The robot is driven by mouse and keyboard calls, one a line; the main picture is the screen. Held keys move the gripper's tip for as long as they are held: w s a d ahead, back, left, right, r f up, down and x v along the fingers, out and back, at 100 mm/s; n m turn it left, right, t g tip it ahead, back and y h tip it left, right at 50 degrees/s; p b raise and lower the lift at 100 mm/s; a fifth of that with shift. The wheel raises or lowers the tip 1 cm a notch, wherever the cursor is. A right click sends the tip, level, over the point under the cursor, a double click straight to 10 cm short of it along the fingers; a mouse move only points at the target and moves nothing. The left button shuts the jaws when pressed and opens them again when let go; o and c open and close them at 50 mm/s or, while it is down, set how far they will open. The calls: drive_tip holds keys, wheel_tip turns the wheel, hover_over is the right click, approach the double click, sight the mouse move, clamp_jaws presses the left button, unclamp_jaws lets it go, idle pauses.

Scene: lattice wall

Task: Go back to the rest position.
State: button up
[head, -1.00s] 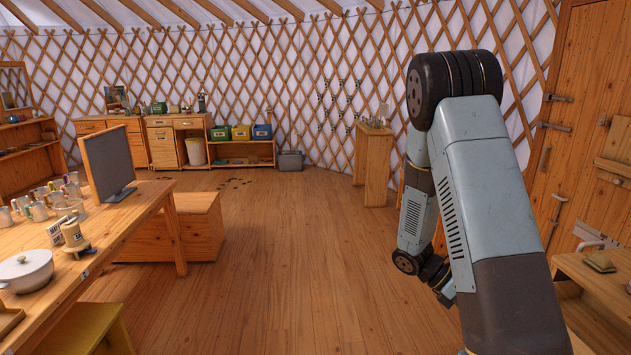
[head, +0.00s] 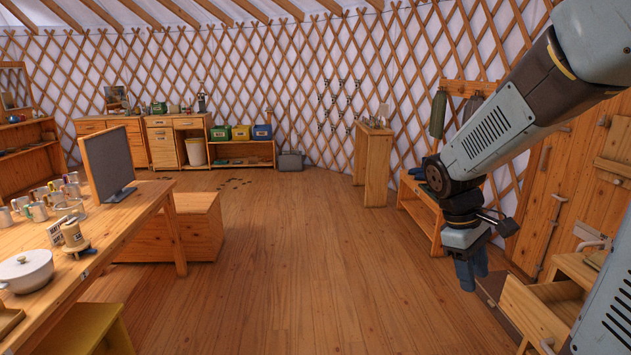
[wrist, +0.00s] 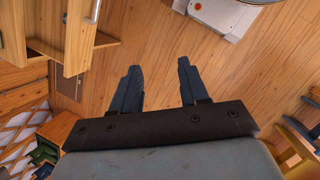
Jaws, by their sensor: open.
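My gripper (head: 470,270) hangs below my arm at the right of the head view, pointing down above the floor. It is to the left of an open drawer (head: 538,318). In the wrist view my gripper (wrist: 158,88) shows two dark blue fingers spread well apart, with only bare floor planks between them. It holds nothing.
A wooden bench (head: 425,205) stands by the lattice wall behind my arm, with coats (head: 438,115) hung above. A long table (head: 120,225) with a monitor (head: 106,162) and white pot (head: 26,270) is at left. The middle floor (head: 280,260) is clear.

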drive_tip(key=s+a+r+m+t+y, duration=0.1)
drive_tip(key=s+a+r+m+t, duration=0.2)
drive_tip(key=r, duration=0.3)
drive_tip(key=s+a+r+m+t+y, duration=0.2)
drive_tip(key=s+a+r+m+t, duration=0.2)
drive_tip(key=s+r, duration=0.1)
drive_tip(key=shift+s+r+y, duration=0.3)
drive_tip(key=shift+s+r, duration=0.05)
drive_tip(key=shift+r, duration=0.1)
